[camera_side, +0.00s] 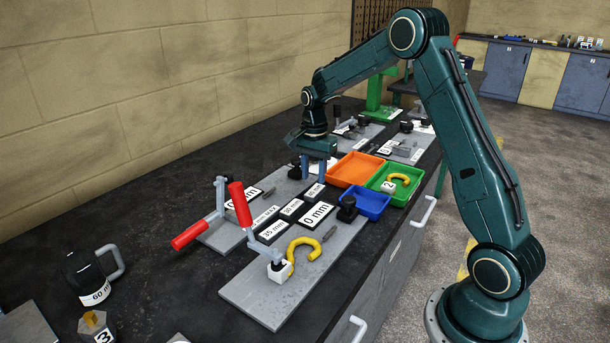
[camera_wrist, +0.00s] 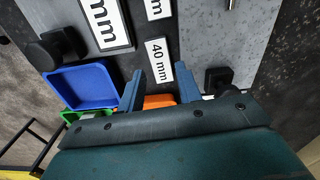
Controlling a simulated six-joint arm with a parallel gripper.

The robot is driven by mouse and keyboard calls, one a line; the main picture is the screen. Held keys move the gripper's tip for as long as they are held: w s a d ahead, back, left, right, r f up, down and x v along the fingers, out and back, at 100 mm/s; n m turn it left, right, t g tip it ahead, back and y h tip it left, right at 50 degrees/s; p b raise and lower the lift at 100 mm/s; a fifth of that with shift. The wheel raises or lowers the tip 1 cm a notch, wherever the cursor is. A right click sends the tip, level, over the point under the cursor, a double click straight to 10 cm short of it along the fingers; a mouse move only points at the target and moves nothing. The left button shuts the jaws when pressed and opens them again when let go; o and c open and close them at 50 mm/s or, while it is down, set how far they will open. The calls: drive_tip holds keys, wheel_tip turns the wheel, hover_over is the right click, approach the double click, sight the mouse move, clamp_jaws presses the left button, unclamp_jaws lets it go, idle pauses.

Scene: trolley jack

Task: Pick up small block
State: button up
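My gripper (camera_side: 314,168) hangs at the end of the arm over the middle of the bench. In the wrist view its two blue fingers (camera_wrist: 160,72) are apart with nothing held between them. A small dark block with a white "40 mm" label (camera_side: 315,191) lies just below the fingers. Its label shows in the wrist view (camera_wrist: 157,59), just ahead of the fingertips. Similar blocks labelled 30 mm (camera_side: 291,207), 25 mm (camera_side: 271,231) and 0 mm (camera_side: 317,215) lie around it. I cannot tell which one is the small block.
Orange (camera_side: 355,170), green (camera_side: 412,192) and blue (camera_side: 371,206) trays stand right of the blocks. A black knob (camera_side: 347,208) stands close to the 0 mm block. Red-handled levers (camera_side: 240,204) rise at the left. A yellow hook (camera_side: 303,252) lies in front.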

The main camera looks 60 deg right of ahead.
sight(314, 191)
drive_tip(key=shift+f, duration=2.5)
drive_tip(key=shift+d, duration=0.1)
drive_tip(key=c, duration=0.7)
drive_tip(key=shift+r, duration=0.15)
wheel_tip(314, 191, up, 20)
drive_tip(key=shift+f, duration=0.1)
